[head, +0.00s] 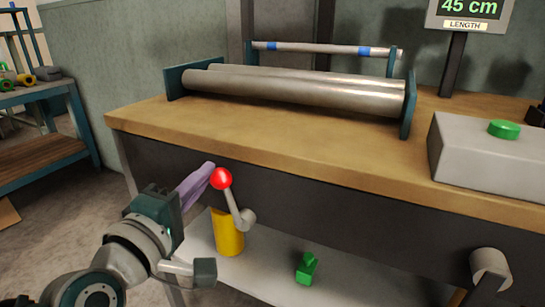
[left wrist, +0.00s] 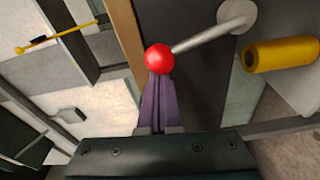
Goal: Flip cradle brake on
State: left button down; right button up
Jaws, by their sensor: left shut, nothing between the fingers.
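The brake lever is a grey rod with a red ball knob (head: 221,178), mounted on the dark front panel below the bench top. Its rod slants up and left from a grey pivot (head: 245,219). My left gripper (head: 210,168) is shut and empty, its purple fingers close beside the knob. In the left wrist view the fingertips (left wrist: 160,80) meet the red knob (left wrist: 159,57) in the picture; whether they touch cannot be told. The cradle (head: 300,88) with its steel rollers stands on the bench. My right gripper is not in view.
A grey box with a green button (head: 504,129) sits at the bench's right end. Below are a yellow cylinder (head: 228,236) and a green object (head: 307,268) on the lower shelf. A length display (head: 470,12) stands behind. The wooden bench top's front strip is clear.

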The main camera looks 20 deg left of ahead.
pick_arm(q)
jog(key=shift+s+d+r+m+p, duration=0.1)
jog(key=shift+d+r+m+p, duration=0.3)
jog(key=shift+d+m, duration=0.5)
jog(key=d+m, duration=0.2)
jog(key=m, duration=0.1)
jog(key=shift+d+r+t, duration=0.15)
jog(key=shift+r+t, duration=0.05)
jog(key=shift+t, duration=0.1)
jog(key=shift+s+d+f+m+h, duration=0.1)
jog(key=shift+d+f+m+h, duration=0.1)
jog(key=shift+d+m, duration=0.85)
jog(key=shift+s+d+f+m+h, duration=0.1)
jog(key=shift+d+m+h, duration=0.1)
jog(key=shift+d+m, duration=0.85)
jog(key=shift+a+m, duration=0.2)
jog(key=shift+m, duration=0.1)
